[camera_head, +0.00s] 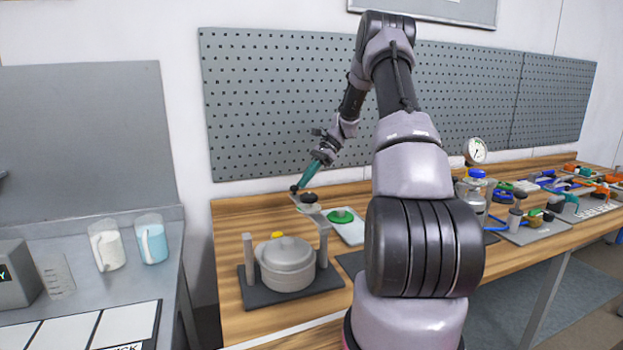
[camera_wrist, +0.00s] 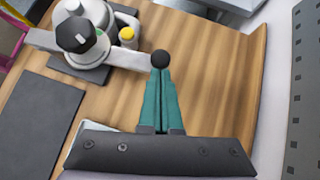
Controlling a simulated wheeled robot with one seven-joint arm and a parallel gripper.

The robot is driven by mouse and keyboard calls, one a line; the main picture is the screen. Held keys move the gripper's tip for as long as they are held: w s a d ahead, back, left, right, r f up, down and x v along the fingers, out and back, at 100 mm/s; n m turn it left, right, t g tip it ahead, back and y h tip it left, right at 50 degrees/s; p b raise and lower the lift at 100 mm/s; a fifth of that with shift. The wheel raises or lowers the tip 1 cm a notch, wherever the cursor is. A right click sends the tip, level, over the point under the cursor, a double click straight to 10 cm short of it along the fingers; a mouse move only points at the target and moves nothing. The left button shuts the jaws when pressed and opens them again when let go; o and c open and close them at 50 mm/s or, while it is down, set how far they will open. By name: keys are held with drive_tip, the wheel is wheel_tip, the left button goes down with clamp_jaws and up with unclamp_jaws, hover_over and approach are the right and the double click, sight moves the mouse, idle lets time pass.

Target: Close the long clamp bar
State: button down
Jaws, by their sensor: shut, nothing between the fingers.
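The long clamp bar (camera_head: 316,216) is a pale grey arm on top of the right post (camera_head: 323,247) of the drum stand. It points toward the back wall, away from the free-standing left post (camera_head: 249,272). It carries a black knob (camera_wrist: 75,35) and ends in a black ball (camera_wrist: 160,59). The lidded grey drum (camera_head: 287,264) sits between the posts on a dark base. My gripper (camera_head: 299,186) has teal fingers, shut and empty. In the wrist view the fingertips (camera_wrist: 160,74) are right at the ball; I cannot tell whether they touch it.
A yellow cap (camera_wrist: 127,34) shows beside the bar. A board with a green part (camera_head: 341,216) lies right of the bar. Pegboard (camera_head: 270,100) stands behind the bench. Jars, a gauge (camera_head: 475,150) and tools crowd the right. Bare wood (camera_wrist: 210,70) lies beyond the ball.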

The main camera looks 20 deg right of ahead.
drive_tip(key=s+a+n+g+h, duration=0.3)
drive_tip(key=a+n+g, duration=0.35)
drive_tip(key=a, duration=0.95)
drive_tip(key=s+a+n+h, duration=0.6)
drive_tip(key=s+a+n, duration=0.3)
drive_tip(key=s, duration=0.5)
drive_tip(key=shift+a+n+g+h, duration=0.2)
drive_tip(key=shift+n+g+h, duration=0.2)
drive_tip(key=shift+n, duration=0.45)
drive_tip(key=shift+s, duration=0.15)
